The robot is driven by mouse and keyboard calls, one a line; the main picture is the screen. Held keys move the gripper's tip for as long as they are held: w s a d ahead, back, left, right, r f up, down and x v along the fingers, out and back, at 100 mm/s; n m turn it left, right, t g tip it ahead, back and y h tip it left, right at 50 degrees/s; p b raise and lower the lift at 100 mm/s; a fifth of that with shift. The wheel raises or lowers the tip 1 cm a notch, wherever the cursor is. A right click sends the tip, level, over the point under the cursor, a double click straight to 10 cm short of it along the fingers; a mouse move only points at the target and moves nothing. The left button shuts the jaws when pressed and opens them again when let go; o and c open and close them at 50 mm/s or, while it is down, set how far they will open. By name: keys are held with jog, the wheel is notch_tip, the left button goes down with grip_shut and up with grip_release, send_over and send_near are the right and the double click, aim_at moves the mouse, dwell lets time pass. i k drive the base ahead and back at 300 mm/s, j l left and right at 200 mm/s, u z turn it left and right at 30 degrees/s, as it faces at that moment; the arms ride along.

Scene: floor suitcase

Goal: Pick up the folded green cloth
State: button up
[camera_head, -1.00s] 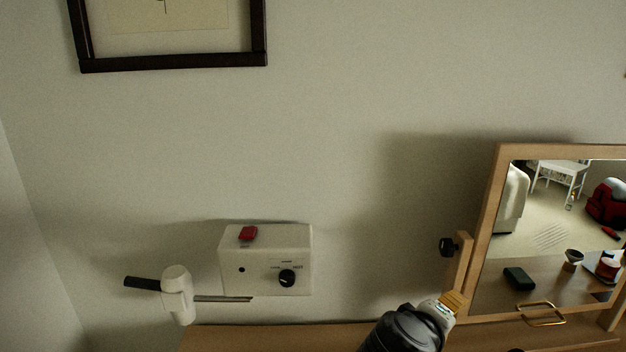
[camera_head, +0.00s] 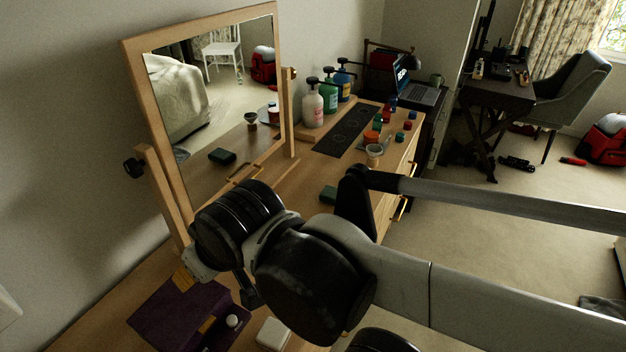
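A small dark green folded piece, which looks like the green cloth (camera_head: 328,195), lies on the wooden dresser top right of the mirror, partly behind my arm. Its reflection shows in the mirror. My arm crosses the middle of the view from the right. The end of my arm, with my gripper (camera_head: 246,290), is at lower left above the dresser, in front of the mirror and apart from the cloth. Its fingers are mostly hidden, so their opening cannot be told.
A tilting mirror (camera_head: 284,110) stands behind my arm. A purple box (camera_head: 165,313) and a white block (camera_head: 272,334) are below it. Pump bottles (camera_head: 329,95), a black mat (camera_head: 346,131), a small cup (camera_head: 374,152) and colored pots stand farther along the dresser. Open carpet lies right.

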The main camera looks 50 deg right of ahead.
aim_at(327, 194)
jog(key=z, duration=1.7)
jog(key=i+l+u, duration=0.15)
jog(key=l+u, duration=0.25)
jog(key=l, duration=0.2)
jog(key=i+l+u, duration=0.1)
jog(key=l+u, duration=0.3)
jog(key=l, duration=0.2)
